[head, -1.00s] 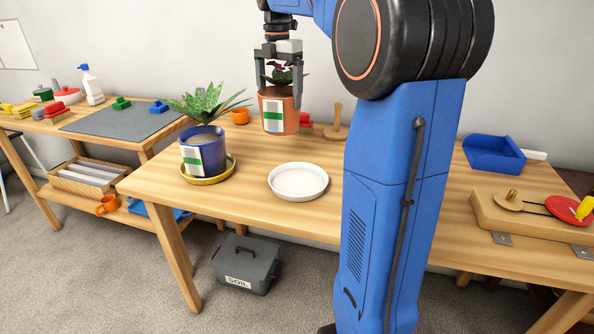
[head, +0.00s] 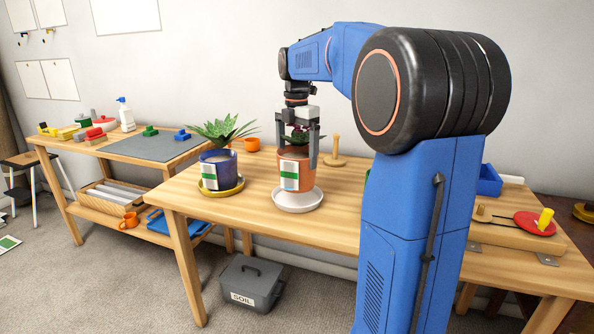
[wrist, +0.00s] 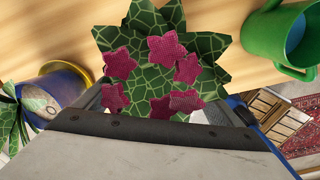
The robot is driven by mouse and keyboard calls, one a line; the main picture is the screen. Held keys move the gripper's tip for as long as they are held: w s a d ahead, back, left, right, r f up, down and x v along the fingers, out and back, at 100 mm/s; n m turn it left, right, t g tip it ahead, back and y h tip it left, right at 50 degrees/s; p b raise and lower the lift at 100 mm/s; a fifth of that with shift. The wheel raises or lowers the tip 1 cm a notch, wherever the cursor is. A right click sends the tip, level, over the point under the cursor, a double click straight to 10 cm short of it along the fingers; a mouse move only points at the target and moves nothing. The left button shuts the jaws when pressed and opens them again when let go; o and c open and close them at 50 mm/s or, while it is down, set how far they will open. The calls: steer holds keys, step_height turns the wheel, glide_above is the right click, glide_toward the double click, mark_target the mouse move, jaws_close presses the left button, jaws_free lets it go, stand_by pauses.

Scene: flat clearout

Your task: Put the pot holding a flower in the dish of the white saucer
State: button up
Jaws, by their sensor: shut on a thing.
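The terracotta pot (head: 305,178) with a white and green label stands upright over the white saucer (head: 297,205). Its base is at the dish; I cannot tell whether it rests there or hangs just above. My gripper (head: 297,153) points down and is shut on the pot at its upper part. In the wrist view the flower (wrist: 165,55) shows pink star-shaped blooms over green patterned leaves; the pot under it is hidden there.
A blue pot (head: 216,172) with a spiky plant stands on a yellow saucer (head: 222,192) just left. A wooden peg stand (head: 335,158) and a small orange pot (head: 252,144) are behind. A green mug (wrist: 262,40) shows in the wrist view. The front left tabletop is clear.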

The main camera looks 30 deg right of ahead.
steer(key=shift+f, duration=2.2)
steer(key=shift+f, duration=0.15)
steer(key=o, duration=1.9)
steer(key=shift+c, duration=0.2)
